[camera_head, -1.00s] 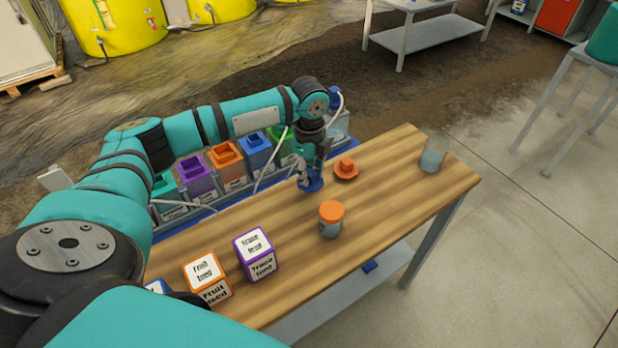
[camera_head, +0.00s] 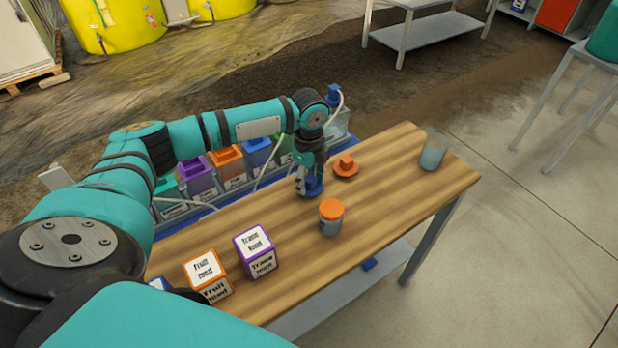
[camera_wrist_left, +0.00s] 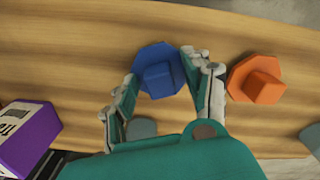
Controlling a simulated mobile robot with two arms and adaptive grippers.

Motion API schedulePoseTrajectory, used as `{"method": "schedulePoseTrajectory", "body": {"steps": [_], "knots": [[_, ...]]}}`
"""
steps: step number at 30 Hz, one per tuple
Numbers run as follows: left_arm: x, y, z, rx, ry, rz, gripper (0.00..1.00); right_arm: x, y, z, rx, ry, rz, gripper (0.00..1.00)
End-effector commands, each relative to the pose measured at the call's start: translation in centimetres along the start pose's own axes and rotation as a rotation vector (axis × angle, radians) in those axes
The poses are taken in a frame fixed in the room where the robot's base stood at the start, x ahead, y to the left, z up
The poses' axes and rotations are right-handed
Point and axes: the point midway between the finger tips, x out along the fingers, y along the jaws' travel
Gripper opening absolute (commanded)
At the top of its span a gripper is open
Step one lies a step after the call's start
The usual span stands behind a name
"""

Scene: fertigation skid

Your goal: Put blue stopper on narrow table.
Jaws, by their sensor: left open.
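The blue stopper (camera_wrist_left: 158,70), an octagonal flange with a raised square knob, appears to lie on the wooden table (camera_head: 400,175). In the head view the stopper (camera_head: 315,187) is partly hidden by my left gripper (camera_head: 308,186). In the left wrist view my left gripper (camera_wrist_left: 162,74) is open, with one finger on each side of the stopper. I cannot tell whether the fingers touch it. My right gripper is not in view.
An orange stopper (camera_head: 346,168) lies just right of the gripper. A jar with an orange lid (camera_head: 331,216) stands in front, and a grey cup (camera_head: 433,153) near the right end. Labelled cubes (camera_head: 255,252) stand front left. Coloured containers (camera_head: 228,165) line the back edge.

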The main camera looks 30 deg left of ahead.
Motion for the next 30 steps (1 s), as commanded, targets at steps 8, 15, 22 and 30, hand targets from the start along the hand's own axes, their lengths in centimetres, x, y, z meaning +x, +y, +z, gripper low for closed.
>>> {"method": "schedulePoseTrajectory", "body": {"steps": [8,15,22,30], "knots": [[-3.3,-0.1,0.0,0.001,0.001,-0.004,0.50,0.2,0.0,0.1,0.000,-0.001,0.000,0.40],[-8.6,-0.1,0.0,-0.001,0.001,-0.004,0.50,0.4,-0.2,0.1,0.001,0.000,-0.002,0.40],[-11.7,-0.1,0.0,0.000,0.001,-0.002,0.50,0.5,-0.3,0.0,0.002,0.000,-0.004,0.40],[-12.3,0.0,0.0,0.000,0.001,0.000,0.50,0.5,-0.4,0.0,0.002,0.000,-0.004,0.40]]}}
